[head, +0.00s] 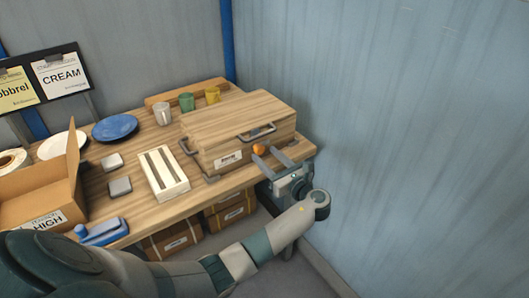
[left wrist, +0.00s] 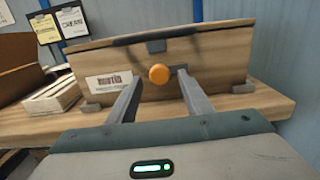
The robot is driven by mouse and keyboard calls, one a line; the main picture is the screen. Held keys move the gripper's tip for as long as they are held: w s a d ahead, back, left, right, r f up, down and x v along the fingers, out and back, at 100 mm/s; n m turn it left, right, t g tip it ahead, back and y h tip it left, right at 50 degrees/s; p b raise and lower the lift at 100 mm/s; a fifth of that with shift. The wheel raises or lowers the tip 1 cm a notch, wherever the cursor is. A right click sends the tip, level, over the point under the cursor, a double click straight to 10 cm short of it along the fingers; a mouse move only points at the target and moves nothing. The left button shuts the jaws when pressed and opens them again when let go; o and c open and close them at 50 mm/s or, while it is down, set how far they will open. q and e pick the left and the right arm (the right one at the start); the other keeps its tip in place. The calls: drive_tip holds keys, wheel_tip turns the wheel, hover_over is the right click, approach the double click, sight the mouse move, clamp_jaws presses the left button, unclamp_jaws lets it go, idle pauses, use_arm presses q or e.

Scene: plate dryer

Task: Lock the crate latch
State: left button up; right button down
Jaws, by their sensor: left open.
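The wooden crate (head: 225,133) stands at the right end of the workbench, with its lid down. A metal handle (head: 257,132) is on the lid's front edge, and a white label (head: 228,158) is on the front face. The orange latch knob (head: 259,149) sticks out of the front face; it also shows in the left wrist view (left wrist: 159,74) below a small grey plate (left wrist: 156,46). My left gripper (head: 265,153) is open in front of the crate. In the left wrist view its fingers stand on either side of the knob with gaps. My right gripper is out of view.
A slatted white wooden box (head: 151,172), an open cardboard box (head: 42,191) and a blue tool (head: 103,232) are on the bench left of the crate. A blue plate (head: 115,127) and several mugs stand behind. Boxes sit under the bench; a wall is close on the right.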

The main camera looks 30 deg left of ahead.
use_arm(q)
drive_tip(key=shift+x, duration=0.75)
drive_tip(key=shift+a, duration=0.15)
drive_tip(key=c, duration=1.1)
drive_tip(key=shift+o, duration=0.2)
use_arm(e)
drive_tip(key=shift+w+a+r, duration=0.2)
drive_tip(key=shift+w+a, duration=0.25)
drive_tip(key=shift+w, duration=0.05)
